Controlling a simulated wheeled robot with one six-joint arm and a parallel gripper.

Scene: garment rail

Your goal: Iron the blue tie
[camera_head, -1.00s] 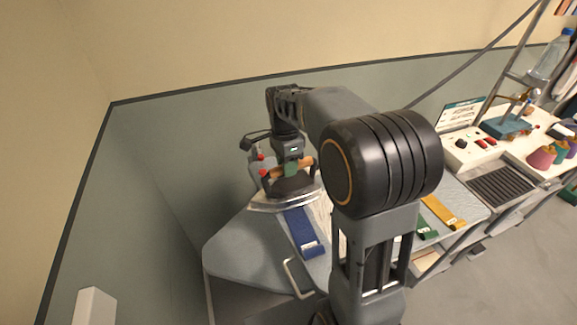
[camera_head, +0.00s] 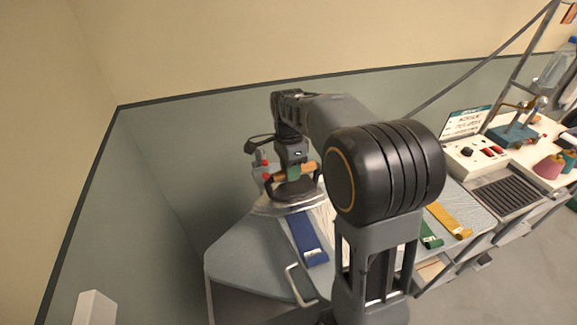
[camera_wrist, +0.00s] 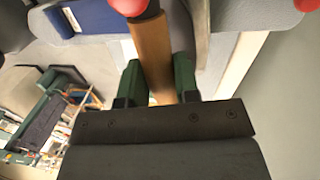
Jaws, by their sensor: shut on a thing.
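The blue tie (camera_head: 306,238) lies flat on the grey ironing board (camera_head: 240,256), running down from beside the iron; its upper end is hidden. The iron (camera_head: 291,195) has a dark body, a wooden handle and red knobs. It stands over the board at the tie's upper end; I cannot tell whether its sole touches the tie. My gripper (camera_head: 295,174) is shut on the iron's handle from above. In the wrist view the green fingers of my gripper (camera_wrist: 158,82) lie on either side of the wooden handle (camera_wrist: 152,50), and the blue tie (camera_wrist: 88,14) shows at top left.
A green tie (camera_head: 431,235) and a yellow tie (camera_head: 450,221) lie to the right, beyond my arm. A wire handle (camera_head: 298,284) sits at the board's front edge. A bench with a control box (camera_head: 474,153) and thread cones (camera_head: 549,167) stands at right. The wall is close behind.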

